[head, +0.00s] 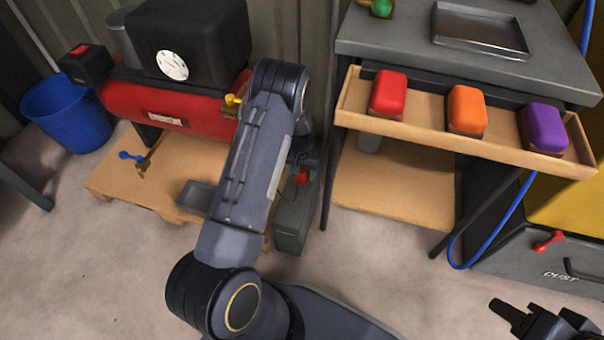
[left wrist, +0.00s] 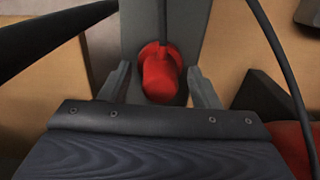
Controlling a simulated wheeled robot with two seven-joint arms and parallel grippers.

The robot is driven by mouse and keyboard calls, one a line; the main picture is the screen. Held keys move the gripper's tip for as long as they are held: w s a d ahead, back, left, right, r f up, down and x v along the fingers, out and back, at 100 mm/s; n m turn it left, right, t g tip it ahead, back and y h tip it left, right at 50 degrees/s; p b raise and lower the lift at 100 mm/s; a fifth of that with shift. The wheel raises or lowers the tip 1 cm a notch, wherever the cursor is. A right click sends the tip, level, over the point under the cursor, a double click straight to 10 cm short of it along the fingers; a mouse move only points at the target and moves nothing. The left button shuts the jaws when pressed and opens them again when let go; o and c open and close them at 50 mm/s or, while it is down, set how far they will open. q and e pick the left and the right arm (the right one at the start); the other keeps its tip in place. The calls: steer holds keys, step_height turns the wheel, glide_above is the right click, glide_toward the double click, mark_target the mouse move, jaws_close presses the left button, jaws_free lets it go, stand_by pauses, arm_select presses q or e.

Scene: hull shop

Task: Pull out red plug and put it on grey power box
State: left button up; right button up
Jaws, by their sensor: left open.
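The red plug (left wrist: 160,76) sits upright on the grey power box (left wrist: 190,35), with a dark cable running up past it in the left wrist view. In the head view, the plug (head: 302,177) shows as a small red patch beside my left forearm, and the box (head: 291,222) stands on the floor, partly hidden by the arm. My left gripper (left wrist: 162,82) is open, with one finger on each side of the plug. I cannot tell whether the fingers touch it. My right gripper (head: 540,315) is at the bottom right, partly cut off, away from the box.
A red compressor (head: 175,105) stands on a wooden pallet (head: 120,182) at left, near a blue bucket (head: 68,112). A grey workbench (head: 400,35) has an open drawer (head: 425,130) holding red, orange and purple blocks. A blue hose (head: 492,238) hangs at right. Floor in front is clear.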

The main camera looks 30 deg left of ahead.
stand_by(0.7)
arm_select(q)
steer(key=shift+c, duration=0.2)
jaws_close()
steer(key=shift+r, duration=0.15)
steer(key=shift+r+p, duration=1.9)
steer(key=shift+r, duration=1)
